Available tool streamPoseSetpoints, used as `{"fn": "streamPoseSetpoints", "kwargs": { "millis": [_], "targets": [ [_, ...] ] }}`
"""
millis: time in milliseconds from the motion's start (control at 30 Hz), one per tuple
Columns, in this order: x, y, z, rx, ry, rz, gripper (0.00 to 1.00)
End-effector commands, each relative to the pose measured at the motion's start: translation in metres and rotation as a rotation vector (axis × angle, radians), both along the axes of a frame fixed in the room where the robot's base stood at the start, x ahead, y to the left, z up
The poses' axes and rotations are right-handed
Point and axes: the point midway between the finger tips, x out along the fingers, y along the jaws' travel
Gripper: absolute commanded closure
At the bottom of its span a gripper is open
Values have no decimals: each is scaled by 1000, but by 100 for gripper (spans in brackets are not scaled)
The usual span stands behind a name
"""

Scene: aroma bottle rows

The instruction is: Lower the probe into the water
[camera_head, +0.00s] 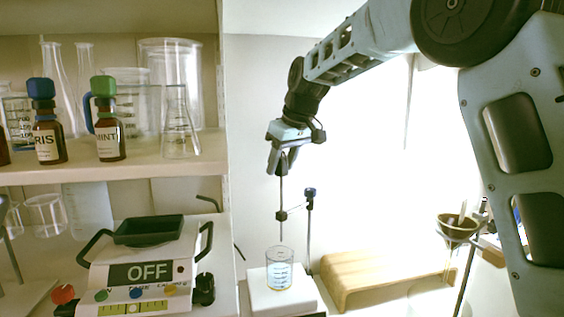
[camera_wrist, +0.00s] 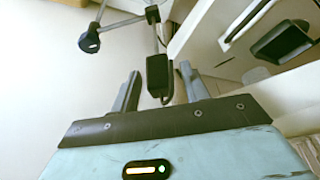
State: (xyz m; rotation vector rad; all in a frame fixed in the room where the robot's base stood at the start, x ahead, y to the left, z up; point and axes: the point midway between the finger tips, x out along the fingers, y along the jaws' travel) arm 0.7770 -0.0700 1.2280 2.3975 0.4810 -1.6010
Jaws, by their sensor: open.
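The probe (camera_head: 281,200) is a thin upright rod with a dark top, held by a clamp on a stand (camera_head: 309,225) with a blue knob. Its lower end shows close above the rim of a clear beaker (camera_head: 279,268) of water, which stands on a white plate (camera_head: 290,298). My gripper (camera_head: 283,170) is at the top of the probe. In the wrist view, the probe's black handle (camera_wrist: 158,76) lies between the two fingers of my gripper (camera_wrist: 158,84), with gaps at its sides. The gripper is open.
A shelf (camera_head: 150,167) at left carries amber bottles with blue (camera_head: 47,140) and green (camera_head: 107,140) caps and several glass vessels. A device marked OFF (camera_head: 148,272) stands below. A wooden stand (camera_head: 385,275) and a funnel (camera_head: 457,226) are at right.

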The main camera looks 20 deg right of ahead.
Motion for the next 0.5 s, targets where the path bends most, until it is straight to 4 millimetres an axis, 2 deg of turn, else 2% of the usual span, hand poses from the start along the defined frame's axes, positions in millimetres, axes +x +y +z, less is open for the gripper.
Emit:
{"fn": "streamPoseSetpoints", "kwargs": {
  "millis": [200, 367, 500],
  "targets": [
    [0, 0, 0, 0, 0, 0, 55],
    [0, 0, 0, 0, 0, 0, 99],
    [0, 0, -1, 0, 0, 0, 100]
  ]
}}
